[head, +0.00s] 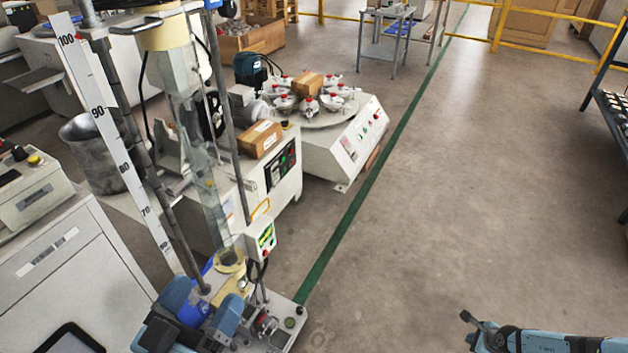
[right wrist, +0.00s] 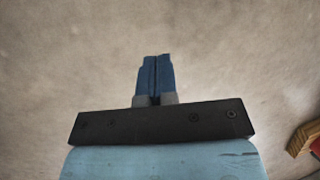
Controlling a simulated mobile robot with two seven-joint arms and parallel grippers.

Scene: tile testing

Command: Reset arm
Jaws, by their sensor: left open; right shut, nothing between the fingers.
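My left gripper (head: 203,318) is at the bottom left of the head view. Its blue parts are low in front of the base of a tall test stand with a white scale (head: 105,120) and a clear tube (head: 200,165). It is open, and I see nothing held in it. My right arm comes in at the bottom right corner of the head view, over bare floor. In the right wrist view my right gripper (right wrist: 155,78) has its blue fingers together, with nothing between them and plain floor behind.
A white machine with a round turntable (head: 340,148) stands behind the stand. A carton (head: 260,139) sits on a machine beside it. A metal bucket (head: 90,155) is at left. A dark rack (head: 605,110) is at right. The floor (head: 450,200) between is clear.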

